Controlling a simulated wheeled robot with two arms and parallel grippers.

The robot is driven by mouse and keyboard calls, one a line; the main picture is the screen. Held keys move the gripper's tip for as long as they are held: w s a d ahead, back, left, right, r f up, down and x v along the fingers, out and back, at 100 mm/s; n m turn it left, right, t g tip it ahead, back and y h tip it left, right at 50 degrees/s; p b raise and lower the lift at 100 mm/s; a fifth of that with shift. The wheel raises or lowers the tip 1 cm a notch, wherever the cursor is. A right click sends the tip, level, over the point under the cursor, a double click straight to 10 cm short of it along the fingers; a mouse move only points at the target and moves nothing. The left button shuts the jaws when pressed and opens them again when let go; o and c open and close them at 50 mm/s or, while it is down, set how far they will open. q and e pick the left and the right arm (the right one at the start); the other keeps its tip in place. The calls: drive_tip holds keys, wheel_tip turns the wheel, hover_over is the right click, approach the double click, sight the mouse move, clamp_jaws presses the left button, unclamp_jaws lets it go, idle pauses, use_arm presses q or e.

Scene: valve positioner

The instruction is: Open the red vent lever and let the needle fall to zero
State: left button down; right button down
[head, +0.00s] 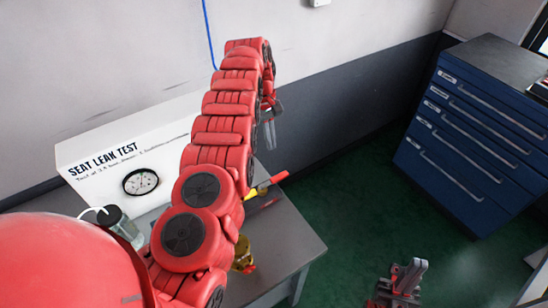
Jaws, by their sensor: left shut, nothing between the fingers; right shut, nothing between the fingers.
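A white panel (88,160) marked "SEAT LEAK TEST" stands on the grey bench at left. Its round gauge (141,182) has a white face; the needle's reading is too small to make out. A red lever-like piece (272,182) sticks out to the right from behind my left arm, with a yellow part beside it. A brass fitting (243,253) with a red bit sits lower, partly hidden by the arm. My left gripper (270,134) is shut and empty, pointing down above and apart from the red piece. My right gripper (411,274) is shut and empty at lower right, away from the bench.
My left arm covers the panel's right end and much of the bench (290,245). A jar (121,224) with a white tube stands in front of the panel. A blue drawer cabinet (470,140) stands at right. Green floor (365,200) lies clear between bench and cabinet.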

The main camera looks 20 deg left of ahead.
sight(274, 180)
use_arm(q)
drive_tip(key=shift+p+x, duration=1.7)
drive_tip(key=shift+x, duration=3.05)
